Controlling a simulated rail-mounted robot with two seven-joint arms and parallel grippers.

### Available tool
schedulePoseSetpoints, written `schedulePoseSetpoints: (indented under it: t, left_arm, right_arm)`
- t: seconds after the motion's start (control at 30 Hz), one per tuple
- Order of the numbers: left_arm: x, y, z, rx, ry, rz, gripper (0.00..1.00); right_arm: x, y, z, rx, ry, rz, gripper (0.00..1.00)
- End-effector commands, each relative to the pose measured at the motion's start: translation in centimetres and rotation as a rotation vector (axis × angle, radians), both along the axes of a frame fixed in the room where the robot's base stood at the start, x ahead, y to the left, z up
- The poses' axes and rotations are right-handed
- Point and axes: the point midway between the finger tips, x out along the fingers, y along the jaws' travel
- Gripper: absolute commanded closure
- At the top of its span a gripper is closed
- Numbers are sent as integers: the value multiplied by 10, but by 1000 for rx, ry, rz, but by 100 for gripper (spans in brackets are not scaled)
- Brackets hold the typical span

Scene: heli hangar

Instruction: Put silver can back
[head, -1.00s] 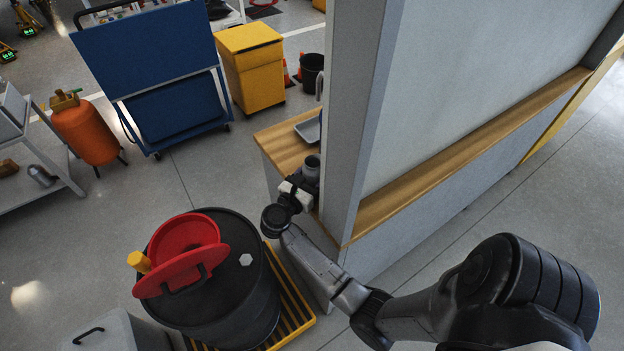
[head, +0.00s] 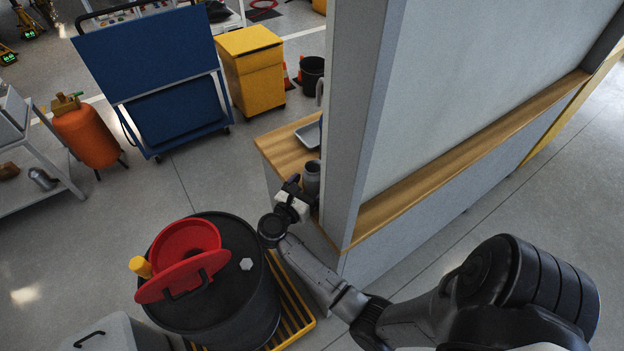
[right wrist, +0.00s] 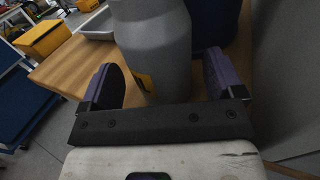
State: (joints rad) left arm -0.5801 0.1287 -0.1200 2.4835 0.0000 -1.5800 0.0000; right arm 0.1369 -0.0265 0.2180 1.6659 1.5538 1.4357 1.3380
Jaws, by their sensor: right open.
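The silver can (head: 312,178) stands upright on the wooden counter (head: 287,147), close to the grey wall post. In the right wrist view the silver can (right wrist: 155,45) is a grey cylinder with a narrowing shoulder and a bit of yellow label low down. My right gripper (head: 293,184) is at the can's near left side in the head view. In the right wrist view my right gripper (right wrist: 160,82) is open, with one finger on each side of the can's lower part and gaps visible. My left gripper is not in view.
A grey tray (head: 309,132) lies farther back on the counter. A dark blue object (right wrist: 215,25) stands behind the can. The grey post (head: 352,120) rises close on the right. A black drum (head: 215,300) with a red funnel (head: 187,250) stands left of my forearm.

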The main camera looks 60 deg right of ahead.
Motion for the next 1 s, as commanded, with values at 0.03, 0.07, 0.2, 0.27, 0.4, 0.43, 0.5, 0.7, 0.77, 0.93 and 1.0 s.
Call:
schedulePoseSetpoints:
  t: [0.03, 0.07, 0.2, 0.27, 0.4, 0.43, 0.5, 0.7, 0.77, 0.93, 1.0]
  left_arm:
    - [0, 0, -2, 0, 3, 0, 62]
    - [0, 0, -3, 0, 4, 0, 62]
    - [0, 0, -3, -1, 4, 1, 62]
    - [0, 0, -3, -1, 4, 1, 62]
    - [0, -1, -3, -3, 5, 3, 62]
    - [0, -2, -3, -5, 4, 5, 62]
    - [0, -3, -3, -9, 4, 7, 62]
    - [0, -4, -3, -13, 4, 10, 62]
    - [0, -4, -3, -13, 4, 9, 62]
    - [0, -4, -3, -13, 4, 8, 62]
    - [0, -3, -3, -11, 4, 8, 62]
  right_arm:
    - [1, 10, -1, 2, -1, 1, 13]
    - [2, 15, -1, 2, -2, 1, 13]
    - [4, 34, 2, -1, -4, 0, 13]
    - [4, 41, 3, -3, -4, -1, 13]
    - [5, 51, 5, -5, -5, -1, 13]
    - [5, 52, 5, -6, -4, -1, 13]
    - [6, 54, 5, -6, -5, -1, 13]
    - [6, 55, 6, -7, -5, -1, 13]
    - [6, 55, 6, -7, -5, -1, 13]
    - [6, 55, 6, -7, -5, -1, 13]
    - [6, 55, 6, -7, -5, -1, 13]
